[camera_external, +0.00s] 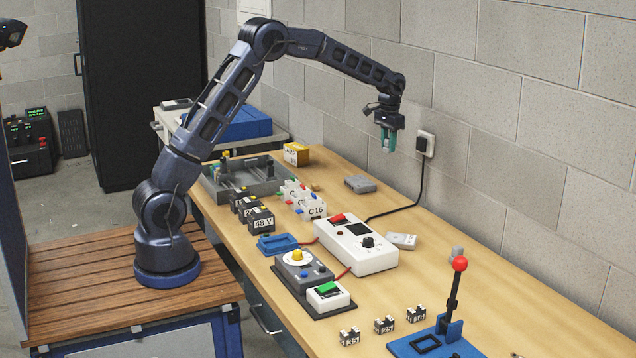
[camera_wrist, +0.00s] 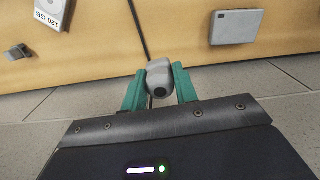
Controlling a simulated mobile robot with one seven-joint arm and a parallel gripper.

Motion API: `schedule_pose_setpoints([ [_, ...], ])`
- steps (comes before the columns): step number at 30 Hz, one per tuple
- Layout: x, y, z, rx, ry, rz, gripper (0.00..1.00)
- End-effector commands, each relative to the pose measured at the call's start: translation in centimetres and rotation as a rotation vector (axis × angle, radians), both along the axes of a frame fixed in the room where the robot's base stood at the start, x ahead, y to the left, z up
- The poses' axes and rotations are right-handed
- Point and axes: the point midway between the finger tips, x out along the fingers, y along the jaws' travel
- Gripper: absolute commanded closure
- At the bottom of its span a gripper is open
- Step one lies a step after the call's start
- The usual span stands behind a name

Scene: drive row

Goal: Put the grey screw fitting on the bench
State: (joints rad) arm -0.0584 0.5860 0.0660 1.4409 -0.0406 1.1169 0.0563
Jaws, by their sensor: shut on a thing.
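My gripper (camera_external: 389,143) hangs in the air above the back part of the bench (camera_external: 500,290), near the wall. Its teal fingers show in the wrist view (camera_wrist: 160,88), shut on a grey screw fitting (camera_wrist: 160,75). The fitting is a rounded grey piece with a dark round end facing the camera. In the external view it is too small between the fingers to make out clearly. The bench is light wood; a strip of it fills the top of the wrist view, apart from the fitting.
A grey box (camera_external: 360,184), a white drive (camera_external: 402,241) and another small grey piece (camera_external: 457,254) lie along the back. A white meter (camera_external: 356,246) stands mid-bench, and a red-knobbed lever (camera_external: 456,290) at the front right. A black cable runs from the wall socket (camera_external: 426,144). Bare wood lies between these.

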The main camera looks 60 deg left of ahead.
Motion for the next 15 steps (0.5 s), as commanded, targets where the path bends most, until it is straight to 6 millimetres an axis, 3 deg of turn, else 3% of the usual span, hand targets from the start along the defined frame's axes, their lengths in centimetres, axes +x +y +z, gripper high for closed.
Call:
schedule_pose_setpoints([
  [3, -0.4, -3.8, 0.1, 0.0, 0.0, -0.073, 0.93],
  [6, -0.8, -5.8, 0.0, 0.001, -0.001, -0.114, 0.93],
  [11, -1.0, -7.1, -0.5, 0.001, 0.0, -0.142, 0.93],
  [15, -1.1, -7.3, -2.6, 0.001, 0.002, -0.145, 0.93],
])
